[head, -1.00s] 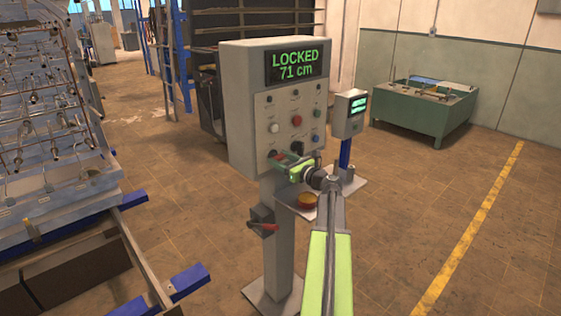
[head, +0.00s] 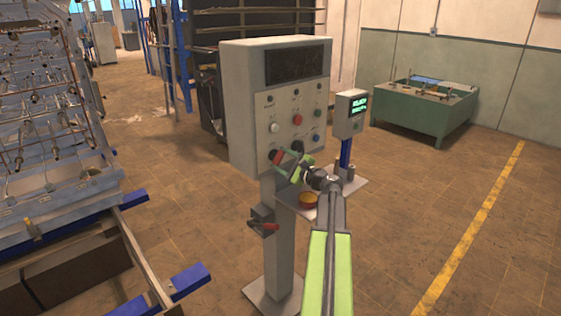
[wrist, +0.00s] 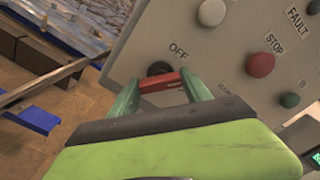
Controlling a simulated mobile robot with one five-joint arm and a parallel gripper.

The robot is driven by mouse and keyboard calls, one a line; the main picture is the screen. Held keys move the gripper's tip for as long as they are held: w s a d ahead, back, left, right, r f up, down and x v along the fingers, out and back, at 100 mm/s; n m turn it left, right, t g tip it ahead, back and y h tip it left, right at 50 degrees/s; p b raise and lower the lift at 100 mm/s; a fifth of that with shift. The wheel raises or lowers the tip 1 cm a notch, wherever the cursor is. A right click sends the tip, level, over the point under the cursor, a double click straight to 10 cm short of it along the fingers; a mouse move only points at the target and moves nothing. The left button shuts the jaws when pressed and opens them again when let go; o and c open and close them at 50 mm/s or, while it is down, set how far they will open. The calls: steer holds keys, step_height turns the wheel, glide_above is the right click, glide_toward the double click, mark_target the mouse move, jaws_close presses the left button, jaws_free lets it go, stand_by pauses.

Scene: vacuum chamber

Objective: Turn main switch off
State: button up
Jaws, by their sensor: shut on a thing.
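The main switch (wrist: 162,84) has a red handle on a round black base, low on the left of the grey control box (head: 245,110). My gripper (wrist: 160,80) is shut on this red handle, with a green finger on each side. The wrist is rolled to a tilt against the panel. The word OFF (wrist: 178,50) is printed by the switch. In the head view my gripper (head: 286,160) partly covers the switch. The display (head: 296,66) at the top of the box is dark.
A red STOP button (wrist: 260,65) and other buttons sit close to the right. A red-handled lever (head: 263,226) is on the column below. A small instrument (head: 350,115) stands on a blue post to the right.

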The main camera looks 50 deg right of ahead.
steer(key=n, duration=0.4)
steer(key=shift+n, duration=0.3)
steer(key=shift+a+n, duration=0.1)
steer(key=shift+n, duration=1.8)
steer(key=o, duration=1.4)
steer(key=shift+w, duration=0.1)
steer(key=shift+c, duration=0.2)
steer(key=shift+f, duration=0.1)
steer(key=s+a, duration=0.1)
steer(key=s, duration=1.6)
steer(key=shift+s, duration=0.25)
steer(key=shift+w+a, duration=0.1)
steer(key=shift+a, duration=0.1)
